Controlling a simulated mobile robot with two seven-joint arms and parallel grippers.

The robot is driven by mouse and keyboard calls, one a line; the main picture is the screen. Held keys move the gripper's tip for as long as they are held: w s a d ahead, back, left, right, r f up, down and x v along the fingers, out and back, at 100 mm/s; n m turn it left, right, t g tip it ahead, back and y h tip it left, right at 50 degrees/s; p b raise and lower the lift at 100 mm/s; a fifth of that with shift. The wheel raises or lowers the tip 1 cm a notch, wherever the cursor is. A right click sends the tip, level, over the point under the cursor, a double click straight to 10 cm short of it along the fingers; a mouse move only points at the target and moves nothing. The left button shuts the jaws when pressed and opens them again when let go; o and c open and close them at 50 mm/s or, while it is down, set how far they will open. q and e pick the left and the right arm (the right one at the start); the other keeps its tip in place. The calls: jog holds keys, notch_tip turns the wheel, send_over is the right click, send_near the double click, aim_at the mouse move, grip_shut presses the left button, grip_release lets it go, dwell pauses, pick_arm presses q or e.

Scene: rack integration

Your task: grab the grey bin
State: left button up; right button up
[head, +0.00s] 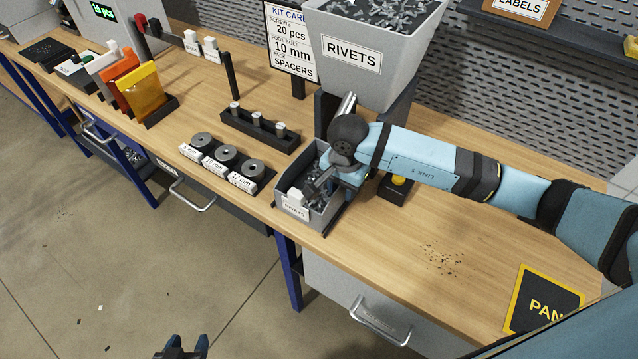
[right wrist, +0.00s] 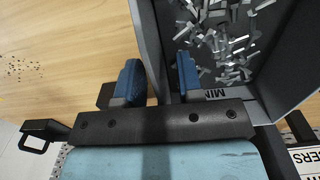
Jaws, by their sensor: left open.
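The small grey bin (head: 318,220), labelled RIVETS, stands on the workbench near its front edge, with loose metal rivets inside. My right gripper (head: 324,183) is over its right side. In the right wrist view the grey bin's wall (right wrist: 149,35) runs up between the two blue fingers of my right gripper (right wrist: 159,80). One finger is outside the wall and one is inside. They look open, with a gap beside the wall. My left gripper (head: 186,347) is open and empty at the bottom of the head view, over the floor.
A large grey RIVETS hopper (head: 365,65) stands behind the bin. A black tray of dark rollers (head: 228,156) and a black peg rack (head: 258,131) are to its left. A yellow button (head: 398,181) sits to its right.

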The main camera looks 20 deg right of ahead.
jog(key=shift+f, duration=0.15)
grip_shut()
